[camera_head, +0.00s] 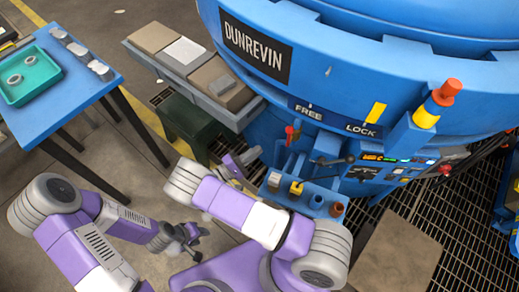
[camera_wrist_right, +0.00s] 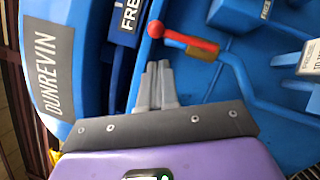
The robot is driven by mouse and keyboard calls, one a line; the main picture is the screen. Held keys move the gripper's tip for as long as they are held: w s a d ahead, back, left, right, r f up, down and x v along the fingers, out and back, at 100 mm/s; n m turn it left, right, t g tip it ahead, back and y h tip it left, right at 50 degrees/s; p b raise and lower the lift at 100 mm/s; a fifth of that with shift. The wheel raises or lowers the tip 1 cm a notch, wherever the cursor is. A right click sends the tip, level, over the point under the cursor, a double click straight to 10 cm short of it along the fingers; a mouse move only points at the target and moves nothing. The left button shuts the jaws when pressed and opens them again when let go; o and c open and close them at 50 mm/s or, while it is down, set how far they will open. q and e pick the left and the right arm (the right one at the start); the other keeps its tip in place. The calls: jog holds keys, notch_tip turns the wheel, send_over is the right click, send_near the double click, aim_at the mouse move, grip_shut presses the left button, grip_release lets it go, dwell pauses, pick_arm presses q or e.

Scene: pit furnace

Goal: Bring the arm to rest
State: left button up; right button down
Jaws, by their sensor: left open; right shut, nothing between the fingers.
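My right gripper (camera_wrist_right: 157,68) is shut and empty in the right wrist view, its fingers side by side in front of a blue panel. A lever with a red handle (camera_wrist_right: 184,40) lies just beyond and beside the fingertips; they look apart from it. In the head view my right gripper (camera_head: 256,154) is small and partly hidden by my arm, beside the furnace front below the red lever handle (camera_head: 289,131). My left gripper (camera_head: 192,238) is open and empty over the floor, left of my right arm.
The blue furnace (camera_head: 345,55) fills the upper right, with FREE and LOCK labels and a control panel (camera_head: 395,165). A small tool holder (camera_head: 300,195) sticks out near my right arm. A blue table (camera_head: 70,95) with a green tray (camera_head: 28,76) stands left.

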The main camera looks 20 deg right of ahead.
dwell(0.5)
jog(key=s+d+f+m+g+y+p, duration=0.1)
jog(key=s+f+g+y, duration=0.45)
jog(key=s, duration=0.35)
jog(key=s+d+f+m+g+y+p, duration=0.1)
jog(key=s+f+g+y, duration=0.3)
jog(key=s+f+y, duration=0.4)
jog(key=s+a+r+m+y+p, duration=0.1)
jog(key=s+a+m+y, duration=0.1)
jog(key=a+y, duration=0.25)
jog(key=s+a+m+y+p, duration=0.1)
jog(key=s+a+y, duration=0.2)
jog(key=a, duration=0.2)
jog(key=w+a+r+m+t+y+p, duration=0.1)
jog(key=w+r+m+t+y, duration=0.2)
jog(key=w+r+m+t, duration=0.1)
jog(key=w+r+t, duration=0.1)
jog(key=w+t, duration=0.1)
jog(key=t, duration=0.1)
jog(key=shift+a, duration=0.25)
